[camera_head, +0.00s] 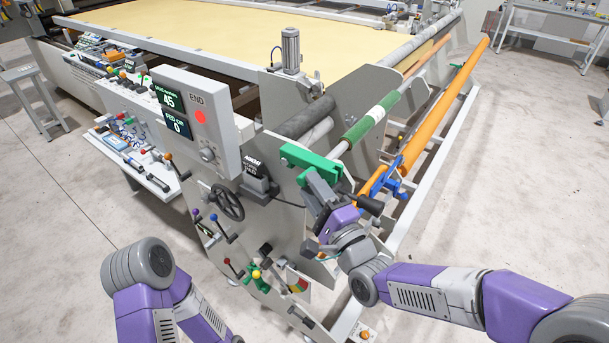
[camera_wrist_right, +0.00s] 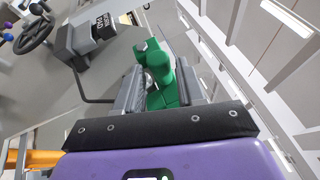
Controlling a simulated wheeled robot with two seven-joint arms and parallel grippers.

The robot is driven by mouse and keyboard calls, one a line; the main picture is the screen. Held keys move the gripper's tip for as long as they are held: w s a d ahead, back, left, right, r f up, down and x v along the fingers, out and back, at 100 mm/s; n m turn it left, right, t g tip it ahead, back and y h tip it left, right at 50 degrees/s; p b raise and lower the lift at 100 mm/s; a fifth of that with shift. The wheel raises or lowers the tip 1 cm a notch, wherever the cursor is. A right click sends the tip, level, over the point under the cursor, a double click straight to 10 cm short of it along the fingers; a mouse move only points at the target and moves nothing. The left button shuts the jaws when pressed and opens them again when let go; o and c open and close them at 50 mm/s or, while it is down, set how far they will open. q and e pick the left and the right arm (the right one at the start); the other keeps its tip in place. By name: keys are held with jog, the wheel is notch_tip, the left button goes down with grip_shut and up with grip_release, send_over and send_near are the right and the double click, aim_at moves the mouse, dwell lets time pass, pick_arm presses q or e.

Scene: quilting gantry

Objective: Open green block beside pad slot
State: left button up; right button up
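The green block (camera_head: 308,161) sits at the near end of the roller, on the upper edge of the grey end plate. My right gripper (camera_head: 318,184) is right at it, coming from below in the head view. In the right wrist view, the green block (camera_wrist_right: 164,82) lies between the two grey fingers, close to both; whether they press on it cannot be told. The dark pad (camera_head: 256,182) with white lettering is on the end plate left of the block, and also shows in the right wrist view (camera_wrist_right: 100,25). The slot is not clear. My left gripper is out of view.
A control box (camera_head: 197,118) with a screen and a handwheel (camera_head: 228,202) stand left of the block. Several coloured levers are below. An orange bar (camera_head: 440,108) and a blue clamp (camera_head: 388,185) lie right of my right gripper. Open floor lies further right.

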jog(key=shift+x, duration=1.9)
grip_shut()
